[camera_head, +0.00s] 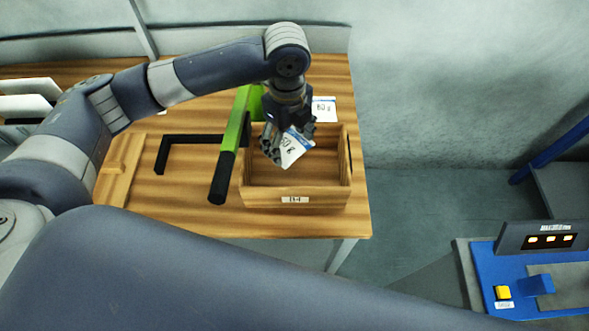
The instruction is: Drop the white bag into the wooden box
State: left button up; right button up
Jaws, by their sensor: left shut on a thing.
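The wooden box (335,197) stands near the right end of the wooden table, with a small label on its front wall. Its inside looks empty where I can see it. My left gripper (284,143) points down over the box's left part and is shut on a white bag (294,150) with blue and dark print. The bag hangs tilted at the box opening; how high it is above the floor of the box is hard to tell. My right gripper is not in view; a large arm link of mine crosses the bottom.
A green bar with a black handle (230,150) stands just left of the box. A black bracket (190,139) lies further left. Another white packet (324,110) is behind the box. A blue device (480,260) with a yellow button (502,293) is at lower right.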

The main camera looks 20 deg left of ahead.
pick_arm(q)
jog(key=o, duration=0.9)
jog(key=shift+o, duration=1.2)
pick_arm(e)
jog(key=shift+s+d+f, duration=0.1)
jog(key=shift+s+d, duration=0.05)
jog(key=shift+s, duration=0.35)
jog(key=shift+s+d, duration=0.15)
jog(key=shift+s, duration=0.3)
pick_arm(q)
jog(key=shift+r, duration=0.15)
notch_tip(320, 180, up, 12)
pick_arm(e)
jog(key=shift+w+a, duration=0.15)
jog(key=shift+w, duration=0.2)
pick_arm(q)
jog(key=shift+f, duration=0.2)
